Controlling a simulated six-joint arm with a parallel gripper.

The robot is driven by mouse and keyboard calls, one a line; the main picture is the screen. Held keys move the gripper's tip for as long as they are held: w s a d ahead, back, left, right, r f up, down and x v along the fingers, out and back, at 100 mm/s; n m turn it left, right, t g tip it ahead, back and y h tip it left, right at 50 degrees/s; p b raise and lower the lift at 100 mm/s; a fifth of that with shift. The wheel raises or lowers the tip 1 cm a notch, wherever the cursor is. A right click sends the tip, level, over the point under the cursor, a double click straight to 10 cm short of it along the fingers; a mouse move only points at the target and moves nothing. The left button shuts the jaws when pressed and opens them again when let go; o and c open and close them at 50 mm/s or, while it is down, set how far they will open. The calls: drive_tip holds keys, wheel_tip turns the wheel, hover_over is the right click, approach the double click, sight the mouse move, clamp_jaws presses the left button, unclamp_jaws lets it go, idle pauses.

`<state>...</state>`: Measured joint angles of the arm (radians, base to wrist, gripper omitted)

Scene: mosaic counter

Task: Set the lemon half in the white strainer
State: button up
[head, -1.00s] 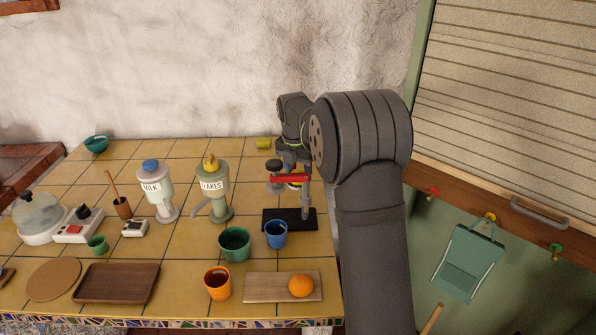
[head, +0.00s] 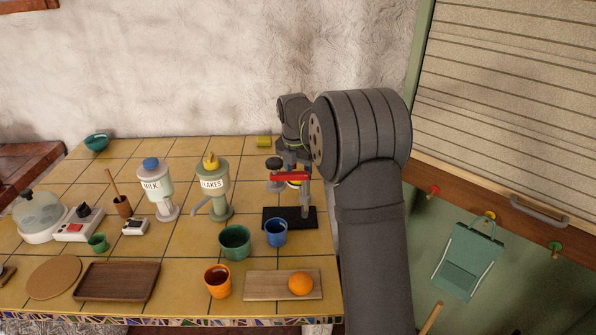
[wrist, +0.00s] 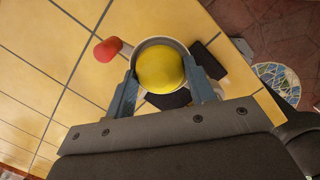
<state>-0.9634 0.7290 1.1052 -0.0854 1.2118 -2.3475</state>
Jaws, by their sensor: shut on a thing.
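The lemon half (wrist: 161,70) shows as a yellow dome between the two fingers of my gripper (wrist: 160,66) in the wrist view. My gripper is shut on it. The pale rim of the white strainer (wrist: 158,40) circles the lemon half in that view; whether the lemon touches the strainer cannot be told. In the head view, the strainer's stand has a black base (head: 290,217) and a red lever (head: 289,176). My arm and the lever partly hide the gripper, lemon half and strainer there.
A blue cup (head: 276,233) and a green bowl (head: 235,242) stand in front of the stand. An orange (head: 300,284) lies on a wooden board (head: 262,286), beside an orange cup (head: 218,281). The flakes dispenser (head: 213,185) stands left of the stand. A red lever end (wrist: 107,50) is near the left finger.

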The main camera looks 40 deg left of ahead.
drive_tip(key=shift+s+d+f, duration=0.15)
drive_tip(key=shift+f, duration=0.6)
drive_tip(key=o, duration=1)
drive_tip(key=shift+o, duration=0.2)
drive_tip(key=shift+d, duration=0.1)
drive_tip(key=shift+w+r, duration=0.25)
drive_tip(key=shift+r, duration=0.5)
drive_tip(key=shift+c, duration=0.3)
drive_tip(key=shift+o, duration=0.3)
drive_tip(key=shift+r, duration=0.45)
drive_tip(key=shift+s+a+r, duration=0.1)
drive_tip(key=shift+a+r, duration=0.05)
drive_tip(key=shift+r, duration=1.1)
drive_tip(key=shift+a+r, duration=0.1)
drive_tip(key=shift+r, duration=1.15)
